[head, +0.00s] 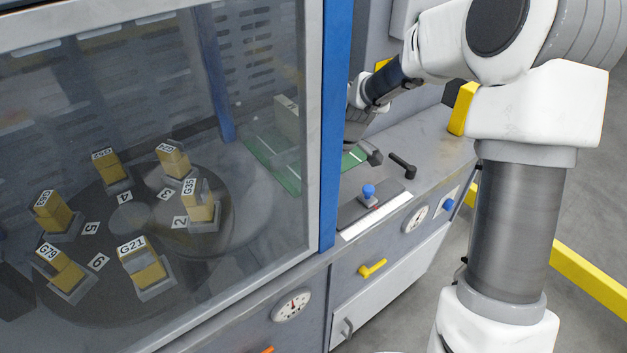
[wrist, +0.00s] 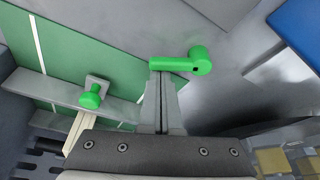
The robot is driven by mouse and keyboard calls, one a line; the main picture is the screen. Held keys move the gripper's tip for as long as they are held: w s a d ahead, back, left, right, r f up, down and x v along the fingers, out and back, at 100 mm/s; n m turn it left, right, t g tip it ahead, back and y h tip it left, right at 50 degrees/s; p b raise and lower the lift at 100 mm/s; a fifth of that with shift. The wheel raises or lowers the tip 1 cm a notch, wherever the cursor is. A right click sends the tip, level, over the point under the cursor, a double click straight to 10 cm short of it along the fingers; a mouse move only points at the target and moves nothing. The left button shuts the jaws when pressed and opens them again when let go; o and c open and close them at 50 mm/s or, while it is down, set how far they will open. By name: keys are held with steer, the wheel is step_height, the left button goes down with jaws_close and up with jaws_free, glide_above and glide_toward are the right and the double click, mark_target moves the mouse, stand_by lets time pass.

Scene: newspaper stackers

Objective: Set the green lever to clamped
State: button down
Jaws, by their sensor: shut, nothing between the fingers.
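The green lever (wrist: 200,62) shows in the wrist view, with its round hub at the right and its short arm pointing left. My gripper (wrist: 162,76) has its two fingers together and nothing between them. The fingertips are right at the lever's arm, near its left end; I cannot tell whether they touch it. In the head view the blue post hides my fingers and I do not see the green lever. My wrist (head: 381,84) shows just right of the post.
A green knob (wrist: 91,98) sits on a grey bar (wrist: 50,88) over a green plate (wrist: 95,40). The blue post (head: 337,120) stands close to my wrist. A black lever (head: 403,166) and blue knob (head: 368,190) are on the bench. Numbered blocks stand behind glass.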

steer(key=m, duration=0.1)
steer(key=d+m, duration=0.1)
steer(key=m+t+b, duration=0.1)
steer(key=shift+s+d+m+h, duration=0.2)
steer(key=shift+s+m+h, duration=0.1)
steer(key=shift+m+h, duration=0.1)
steer(key=shift+s+d, duration=0.15)
steer(key=shift+d, duration=0.1)
stand_by(0.5)
